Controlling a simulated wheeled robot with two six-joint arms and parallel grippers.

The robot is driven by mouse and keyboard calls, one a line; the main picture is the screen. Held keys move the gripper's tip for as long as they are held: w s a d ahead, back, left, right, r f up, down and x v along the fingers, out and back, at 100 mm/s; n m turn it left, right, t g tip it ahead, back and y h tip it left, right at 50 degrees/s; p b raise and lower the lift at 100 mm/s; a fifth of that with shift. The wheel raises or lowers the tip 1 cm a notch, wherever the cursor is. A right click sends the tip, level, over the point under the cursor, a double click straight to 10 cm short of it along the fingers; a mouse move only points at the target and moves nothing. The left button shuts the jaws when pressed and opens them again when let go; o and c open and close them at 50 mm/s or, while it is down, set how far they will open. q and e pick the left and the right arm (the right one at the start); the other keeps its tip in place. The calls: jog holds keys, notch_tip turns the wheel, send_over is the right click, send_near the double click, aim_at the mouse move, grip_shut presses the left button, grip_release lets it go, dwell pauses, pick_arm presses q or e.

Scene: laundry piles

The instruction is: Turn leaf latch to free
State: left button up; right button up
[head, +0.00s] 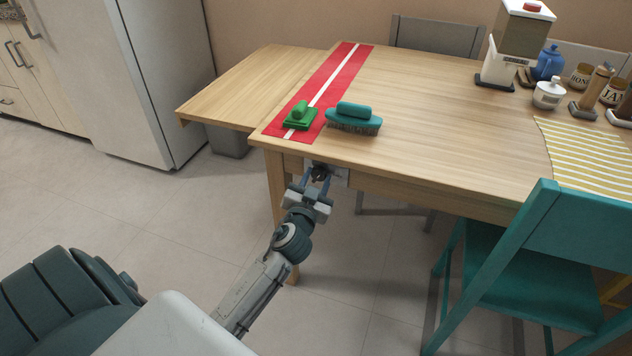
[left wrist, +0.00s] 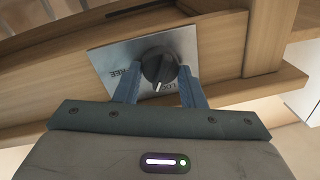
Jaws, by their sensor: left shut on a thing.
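The leaf latch is a dark round knob (left wrist: 160,66) on a grey metal plate (left wrist: 112,58) on the wooden apron under the table edge. The plate carries the words FREE, left of the knob, and LOCK, partly covered, lower right; both read upside down in the left wrist view. A short white mark on the knob points down, slightly left, between the two words. My left gripper (head: 316,177) reaches up to the apron, its blue fingers (left wrist: 160,84) on either side of the knob and shut on it. My right gripper is not in view.
The table (head: 440,130) has a side leaf (head: 250,85) at left, standing level. A red runner (head: 340,75), a green brush (head: 301,116) and a teal brush (head: 353,119) lie near the corner above my gripper. A teal chair (head: 540,260) stands at right. Floor at left is clear.

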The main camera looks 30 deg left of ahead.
pick_arm(q)
jog(key=m, duration=0.6)
jog(key=shift+f+t, duration=0.1)
jog(key=shift+t, duration=0.2)
jog(key=m+p, duration=0.1)
jog(key=m, duration=0.3)
jog(key=shift+h, duration=0.3)
jog(key=shift+f+m, duration=0.15)
jog(key=shift+m, duration=1.15)
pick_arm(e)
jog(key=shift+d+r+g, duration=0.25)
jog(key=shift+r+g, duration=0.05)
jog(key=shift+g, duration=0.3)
pick_arm(q)
jog(key=shift+m+t+h, duration=0.3)
jog(key=shift+h, duration=0.1)
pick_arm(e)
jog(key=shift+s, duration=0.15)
pick_arm(q)
jog(key=o, duration=1)
jog(key=shift+s, duration=0.1)
